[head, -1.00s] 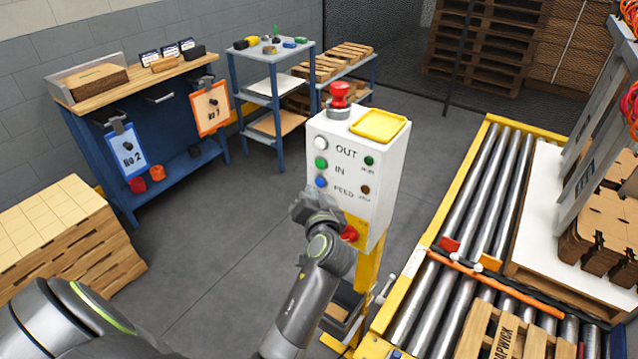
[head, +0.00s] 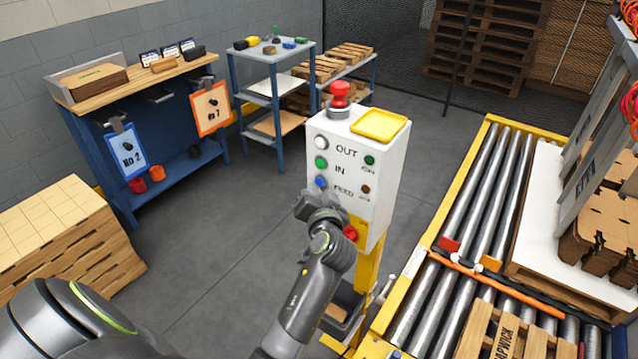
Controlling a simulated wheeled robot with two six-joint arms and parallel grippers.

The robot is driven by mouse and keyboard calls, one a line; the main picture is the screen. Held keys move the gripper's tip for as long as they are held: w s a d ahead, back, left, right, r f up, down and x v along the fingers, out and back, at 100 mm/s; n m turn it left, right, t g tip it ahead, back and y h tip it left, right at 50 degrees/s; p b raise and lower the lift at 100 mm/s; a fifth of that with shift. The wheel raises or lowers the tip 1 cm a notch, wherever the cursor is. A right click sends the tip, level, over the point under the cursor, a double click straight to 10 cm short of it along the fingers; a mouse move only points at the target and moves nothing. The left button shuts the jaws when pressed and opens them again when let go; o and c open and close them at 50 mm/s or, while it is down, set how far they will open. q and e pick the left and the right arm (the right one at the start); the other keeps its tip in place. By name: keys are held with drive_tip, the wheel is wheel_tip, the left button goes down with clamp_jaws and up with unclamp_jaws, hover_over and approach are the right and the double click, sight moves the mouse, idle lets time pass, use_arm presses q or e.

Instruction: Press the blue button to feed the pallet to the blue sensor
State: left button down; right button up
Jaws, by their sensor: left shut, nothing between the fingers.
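The white control box (head: 375,205) stands on a yellow post. Its front has a white button at OUT, a green button at IN and the blue button (head: 320,182) at FEED. My left gripper (head: 318,200) is shut and empty, right at the lower edge of the blue button and overlapping it in the view. I cannot tell whether it touches the button. The pallet (head: 497,332) lies on the roller conveyor at the lower right, on the near side of an orange bar. I cannot make out the blue sensor for certain. My right gripper is not in view.
A red emergency knob (head: 340,94) and a yellow tray (head: 379,124) are on top of the box. A red switch (head: 350,233) sits low on its front. The roller conveyor (head: 478,200) runs along the right. Stacked boards (head: 60,240) stand at the left. The middle floor is clear.

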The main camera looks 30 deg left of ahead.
use_arm(q)
drive_tip(key=shift+w, duration=0.45)
idle(0.4)
drive_tip(key=shift+s, duration=0.85)
drive_tip(key=s+p, duration=0.1)
drive_tip(key=s, duration=0.4)
drive_tip(key=shift+a, duration=0.2)
idle(0.6)
